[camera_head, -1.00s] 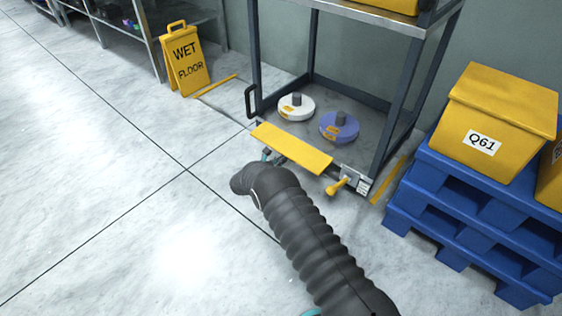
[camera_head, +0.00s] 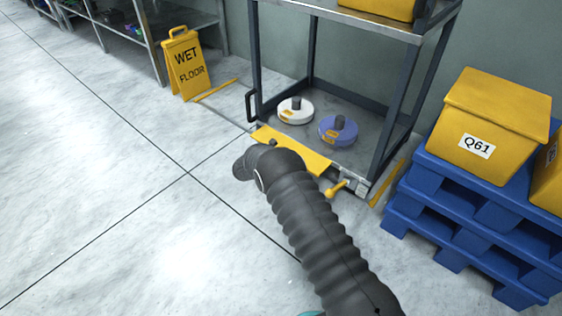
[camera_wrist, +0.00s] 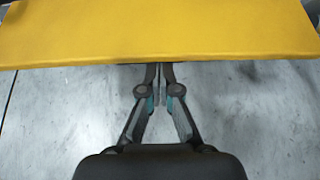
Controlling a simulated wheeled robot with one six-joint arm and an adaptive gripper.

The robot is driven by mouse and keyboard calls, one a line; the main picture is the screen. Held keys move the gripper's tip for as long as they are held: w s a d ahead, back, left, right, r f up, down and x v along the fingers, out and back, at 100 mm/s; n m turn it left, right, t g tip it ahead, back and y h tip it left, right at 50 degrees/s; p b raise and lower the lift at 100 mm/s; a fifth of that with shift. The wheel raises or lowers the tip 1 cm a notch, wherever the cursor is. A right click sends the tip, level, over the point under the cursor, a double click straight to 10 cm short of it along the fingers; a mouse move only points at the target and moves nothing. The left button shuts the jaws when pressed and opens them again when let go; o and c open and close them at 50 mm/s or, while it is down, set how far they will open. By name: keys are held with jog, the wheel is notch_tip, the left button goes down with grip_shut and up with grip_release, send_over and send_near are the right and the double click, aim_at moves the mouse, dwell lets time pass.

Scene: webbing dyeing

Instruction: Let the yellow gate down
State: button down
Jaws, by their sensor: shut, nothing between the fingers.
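The yellow gate (camera_head: 314,160) is a flat panel along the front of the rack's lower deck. I cannot tell its exact tilt. In the wrist view the gate (camera_wrist: 160,30) fills the top of the picture as a broad yellow slab. My gripper (camera_wrist: 160,68) is shut and empty, its fingertips at the gate's near edge and partly hidden by it. I cannot tell whether they touch it. In the head view my arm hides the gripper and part of the gate.
A white reel (camera_head: 295,113) and a purple reel (camera_head: 338,131) lie on the deck behind the gate. A blue pallet stack (camera_head: 440,215) with yellow boxes (camera_head: 490,125) stands at right. A wet-floor sign (camera_head: 186,65) stands at left. The floor in front is open.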

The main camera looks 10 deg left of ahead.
jog(key=s+a, duration=0.4)
jog(key=s, duration=0.4)
jog(key=shift+s+p, duration=0.2)
jog(key=shift+p, duration=0.1)
jog(key=shift+a, duration=0.1)
